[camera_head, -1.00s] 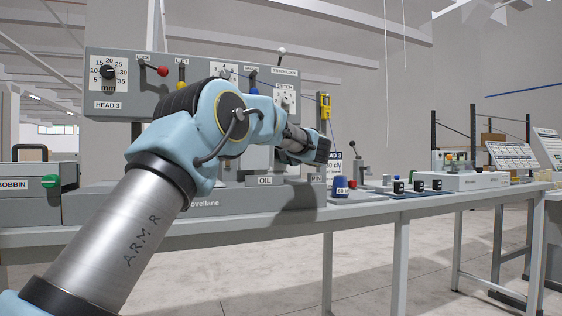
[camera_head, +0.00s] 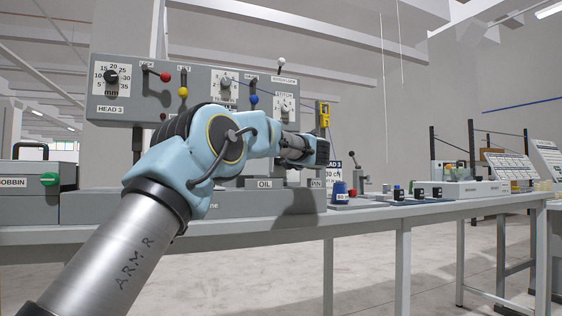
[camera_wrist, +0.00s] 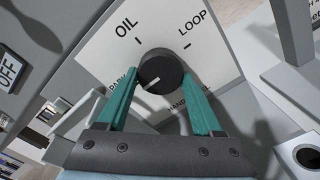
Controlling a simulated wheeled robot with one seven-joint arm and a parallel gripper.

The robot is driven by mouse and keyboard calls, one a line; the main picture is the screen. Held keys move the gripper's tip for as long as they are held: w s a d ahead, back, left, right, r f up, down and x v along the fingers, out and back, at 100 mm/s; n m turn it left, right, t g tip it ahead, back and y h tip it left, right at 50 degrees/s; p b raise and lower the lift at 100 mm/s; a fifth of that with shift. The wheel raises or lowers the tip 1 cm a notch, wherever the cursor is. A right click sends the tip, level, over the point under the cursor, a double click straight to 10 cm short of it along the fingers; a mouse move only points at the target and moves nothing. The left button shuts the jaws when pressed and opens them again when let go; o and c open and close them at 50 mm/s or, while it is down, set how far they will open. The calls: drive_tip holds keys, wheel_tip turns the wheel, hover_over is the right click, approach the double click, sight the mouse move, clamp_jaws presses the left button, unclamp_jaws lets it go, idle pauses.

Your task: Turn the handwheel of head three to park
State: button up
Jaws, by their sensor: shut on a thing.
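The handwheel of head three is a round black knob (camera_wrist: 160,66) in the wrist view, on a white plate (camera_wrist: 208,65) marked OIL, LOOP, PARK and a partly covered word beginning HAND. My gripper (camera_wrist: 161,80) is shut on the knob, with one teal finger on each side. The knob's white mark is on its lower left side, on the side of the PARK label; its exact alignment is hard to tell. In the head view my arm hides the knob and fingers. The head's grey panel (camera_head: 140,106), labelled HEAD 3, stands behind my arm.
The panel carries a black dial (camera_head: 111,76) and levers with red, yellow and blue balls. A bobbin box (camera_head: 30,174) is at the left. A blue spool (camera_head: 341,187) and small black blocks stand right of my wrist. A grey post (camera_wrist: 291,35) rises near my gripper.

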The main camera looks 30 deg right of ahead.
drive_tip(key=shift+f, duration=0.1)
drive_tip(key=o, duration=1.1)
drive_tip(key=shift+s, duration=0.15)
drive_tip(key=s, duration=0.3)
drive_tip(key=s+a, duration=0.1)
drive_tip(key=s, duration=0.6)
drive_tip(key=shift+s+a+b, duration=0.15)
drive_tip(key=shift+s+b, duration=0.1)
drive_tip(key=shift+b, duration=0.1)
